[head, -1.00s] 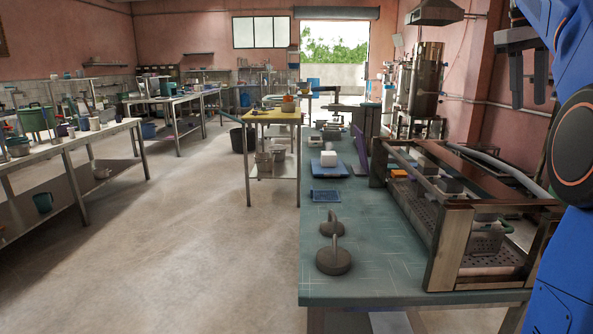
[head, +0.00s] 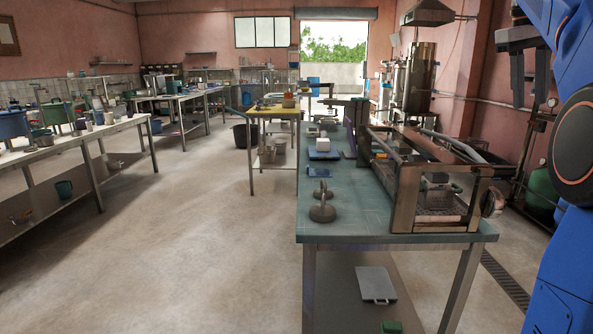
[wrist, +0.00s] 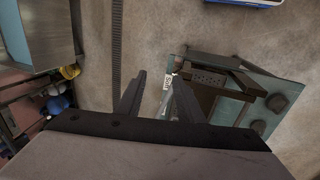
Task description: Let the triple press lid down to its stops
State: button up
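The triple press (head: 405,210) is a brown and metal frame on the right part of the green table. A long brown plate (head: 427,148), which looks like its lid, lies along the top of the frame; how high it stands above its stops I cannot tell. The press (wrist: 210,84) also shows in the wrist view. My gripper (head: 525,82) is at the upper right of the head view, apart from the press. In the wrist view its two dark fingers (wrist: 157,88) are spread with nothing held between them.
Round grey weights with handles (head: 322,213) stand on the green table (head: 345,227) left of the press. A white block (head: 323,145) sits farther back. A yellow-topped table (head: 268,113) stands behind. Open floor (head: 210,220) lies left; a floor drain (head: 505,283) runs right.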

jog(key=s+a+f+n+t+y, duration=0.1)
jog(key=s+a+f+t, duration=0.1)
jog(key=s+a+f, duration=0.55)
jog(key=s+a+f+t, duration=0.1)
jog(key=s+a+f, duration=0.3)
jog(key=a+f, duration=0.6)
jog(key=s+a+f, duration=0.2)
jog(key=s+f, duration=0.2)
jog(key=f, duration=0.4)
jog(key=s+a+f+t+y, duration=0.1)
jog(key=s+a+f, duration=0.2)
jog(key=f, duration=0.6)
jog(key=s+a+f+t, duration=0.1)
jog(key=s+a+f, duration=0.2)
jog(key=s+f, duration=0.4)
jog(key=shift+a+f+y, duration=0.15)
jog(key=shift+f+y, duration=0.25)
jog(key=shift+f, duration=0.3)
